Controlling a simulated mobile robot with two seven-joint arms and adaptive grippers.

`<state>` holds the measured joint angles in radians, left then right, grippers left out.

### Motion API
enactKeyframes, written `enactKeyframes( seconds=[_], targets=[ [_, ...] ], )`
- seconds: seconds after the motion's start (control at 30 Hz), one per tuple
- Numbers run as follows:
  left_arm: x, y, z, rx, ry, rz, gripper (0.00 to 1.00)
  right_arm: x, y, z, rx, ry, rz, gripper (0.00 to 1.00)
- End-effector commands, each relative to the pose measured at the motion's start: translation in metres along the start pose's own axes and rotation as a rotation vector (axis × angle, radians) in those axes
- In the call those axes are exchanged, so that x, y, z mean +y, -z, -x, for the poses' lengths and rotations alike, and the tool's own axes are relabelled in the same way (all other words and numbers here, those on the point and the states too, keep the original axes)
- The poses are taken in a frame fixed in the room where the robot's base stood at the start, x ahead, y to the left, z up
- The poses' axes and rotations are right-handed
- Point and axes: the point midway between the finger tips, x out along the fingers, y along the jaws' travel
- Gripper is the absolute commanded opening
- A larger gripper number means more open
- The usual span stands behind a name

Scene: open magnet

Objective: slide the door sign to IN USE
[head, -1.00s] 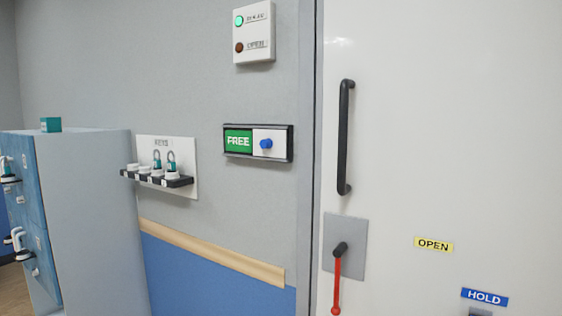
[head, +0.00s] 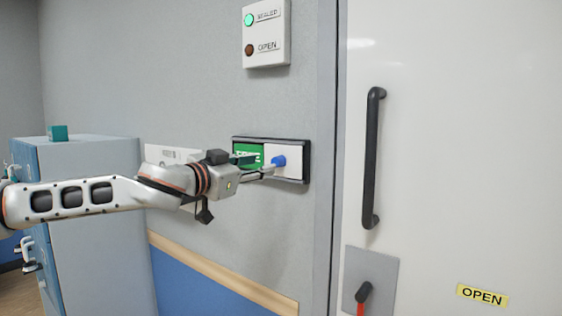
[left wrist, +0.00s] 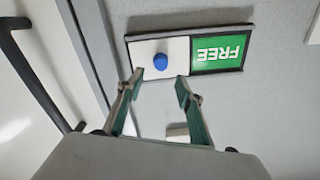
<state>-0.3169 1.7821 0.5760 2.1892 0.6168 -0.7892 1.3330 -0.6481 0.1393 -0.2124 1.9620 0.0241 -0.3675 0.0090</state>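The door sign (head: 304,143) is a dark-framed slider on the grey wall. Its white sliding plate (head: 292,172) with a blue knob (head: 279,161) sits at the right, and the green FREE panel (head: 243,150) shows at the left. My left gripper (head: 263,167) is in front of the sign and hides part of the green panel. In the left wrist view the sign appears upside down, and the left gripper (left wrist: 158,83) is open with its two fingers apart, the blue knob (left wrist: 160,62) just beyond the gap between the tips. My right gripper is not in view.
A white door with a black handle (head: 371,150) and a red-tipped lever (head: 363,293) is to the right. A panel with a lit green lamp (head: 267,34) is above the sign. A grey-blue cabinet (head: 95,220) stands at the left behind my arm.

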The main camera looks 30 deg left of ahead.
Motion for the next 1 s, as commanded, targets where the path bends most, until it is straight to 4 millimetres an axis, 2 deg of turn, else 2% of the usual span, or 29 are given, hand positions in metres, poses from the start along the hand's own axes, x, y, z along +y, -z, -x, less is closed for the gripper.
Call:
enactKeyframes(
  seconds=[0.23, 0.6, 1.0],
  targets=[
    [0.001, -0.003, -0.027, -0.005, -0.001, -0.005, 0.36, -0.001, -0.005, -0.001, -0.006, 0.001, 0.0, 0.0],
    [-0.001, -0.002, -0.069, -0.003, 0.001, -0.003, 0.36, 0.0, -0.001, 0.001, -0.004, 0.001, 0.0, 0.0],
    [0.0, -0.002, -0.075, -0.001, 0.0, -0.002, 0.36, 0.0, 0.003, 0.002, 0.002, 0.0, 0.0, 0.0]
  ],
)
